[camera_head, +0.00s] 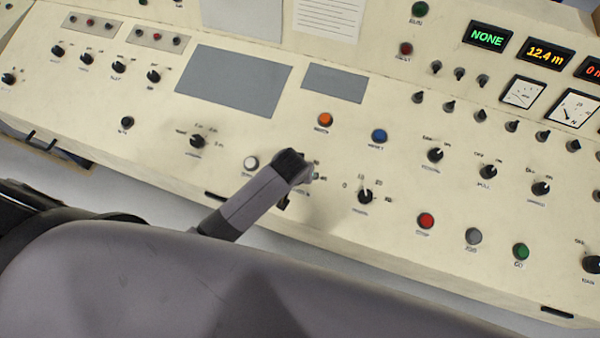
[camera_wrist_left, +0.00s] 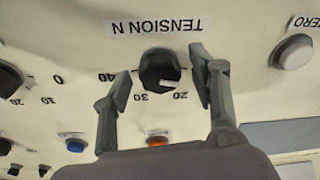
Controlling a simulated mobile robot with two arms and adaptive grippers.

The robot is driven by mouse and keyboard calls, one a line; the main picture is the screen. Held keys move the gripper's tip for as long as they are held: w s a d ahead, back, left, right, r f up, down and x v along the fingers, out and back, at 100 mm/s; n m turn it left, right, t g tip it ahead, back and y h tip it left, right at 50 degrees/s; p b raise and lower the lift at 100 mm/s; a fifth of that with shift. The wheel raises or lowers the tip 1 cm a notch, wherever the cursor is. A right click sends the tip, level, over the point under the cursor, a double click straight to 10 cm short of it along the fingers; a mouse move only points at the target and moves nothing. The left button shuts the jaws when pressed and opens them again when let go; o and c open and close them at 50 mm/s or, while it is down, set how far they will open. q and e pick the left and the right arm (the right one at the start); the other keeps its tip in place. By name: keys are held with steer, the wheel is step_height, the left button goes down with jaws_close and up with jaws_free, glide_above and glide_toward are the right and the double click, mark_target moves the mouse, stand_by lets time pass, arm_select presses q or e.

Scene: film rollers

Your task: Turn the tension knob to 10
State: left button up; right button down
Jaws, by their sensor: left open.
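The tension knob (camera_wrist_left: 165,62) is a round black knob with a white mark, below the printed label TENSION N (camera_wrist_left: 160,26) in the left wrist view. The white mark points toward the side of 20 and 30, nearer to 20. The numbers 20, 30 and 40 show around the knob; I cannot see 10 there. My left gripper (camera_wrist_left: 160,80) is open, with one finger on each side of the knob and gaps visible. In the head view my left gripper (camera_head: 297,168) covers most of the knob. My right gripper is not in view.
A white button (camera_head: 250,163) is left of my gripper and a black knob (camera_head: 365,196) is right of it. Orange (camera_head: 325,119) and blue (camera_head: 379,135) buttons lie beyond. The sloping cream panel holds several other knobs and displays.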

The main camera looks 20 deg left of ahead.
arm_select(q)
steer(key=v, duration=1.2)
steer(key=shift+s, duration=0.1)
